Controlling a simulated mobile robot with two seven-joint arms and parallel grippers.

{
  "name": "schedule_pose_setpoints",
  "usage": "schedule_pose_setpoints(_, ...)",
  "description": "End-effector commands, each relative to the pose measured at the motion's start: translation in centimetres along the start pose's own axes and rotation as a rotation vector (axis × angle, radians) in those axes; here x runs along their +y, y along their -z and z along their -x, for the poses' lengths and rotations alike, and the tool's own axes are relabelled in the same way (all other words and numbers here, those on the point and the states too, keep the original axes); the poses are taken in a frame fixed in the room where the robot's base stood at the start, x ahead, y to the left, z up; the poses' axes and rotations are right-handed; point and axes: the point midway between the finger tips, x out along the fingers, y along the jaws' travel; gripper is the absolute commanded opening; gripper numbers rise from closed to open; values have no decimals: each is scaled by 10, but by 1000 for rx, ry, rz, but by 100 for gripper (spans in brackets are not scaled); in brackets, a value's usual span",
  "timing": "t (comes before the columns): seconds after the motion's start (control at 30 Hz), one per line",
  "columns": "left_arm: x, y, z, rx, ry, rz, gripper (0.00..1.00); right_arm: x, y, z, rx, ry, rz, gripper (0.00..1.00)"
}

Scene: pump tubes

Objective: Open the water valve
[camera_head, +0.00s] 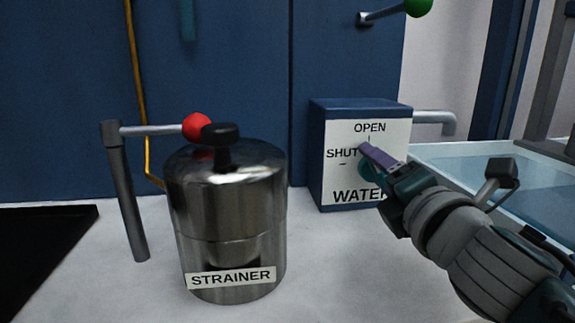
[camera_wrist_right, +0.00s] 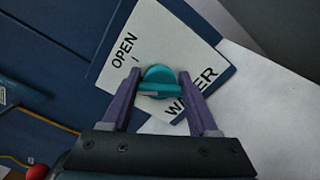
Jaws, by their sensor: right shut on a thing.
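The water valve is a blue box (camera_head: 316,150) with a white front plate marked OPEN at the top, SHUT at the left and WATER below. Its round teal knob (camera_head: 367,170) is partly hidden behind my right gripper (camera_head: 374,163) in the head view. In the right wrist view the knob (camera_wrist_right: 158,80) sits between the two purple fingers of my right gripper (camera_wrist_right: 160,76), which is shut on it. A grey bar shows on the knob's left side there; I cannot tell exactly which mark it points at. My left gripper is not in view.
A steel strainer (camera_head: 230,215) with a black lid knob stands left on the pale worktop (camera_head: 330,270). A lever with a red ball (camera_head: 197,126) is beside it. A grey pipe (camera_head: 435,118) leaves the box's right side towards a water tank (camera_head: 480,165). A green ball handle (camera_head: 417,6) is above.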

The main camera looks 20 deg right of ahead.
Motion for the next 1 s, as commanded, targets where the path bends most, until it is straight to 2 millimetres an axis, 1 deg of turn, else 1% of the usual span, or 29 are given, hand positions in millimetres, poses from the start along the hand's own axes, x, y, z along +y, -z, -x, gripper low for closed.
schedule_pose_setpoints(0.2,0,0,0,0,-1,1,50,-1,0,0,-1,1,-201,4)
schedule_pose_setpoints(0.5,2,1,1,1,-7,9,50,-1,0,0,0,0,-413,4)
schedule_pose_setpoints(0.73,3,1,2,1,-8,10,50,-2,1,0,1,-1,-507,4)
schedule_pose_setpoints(1.0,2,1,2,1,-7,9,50,-2,1,0,0,0,-545,4)
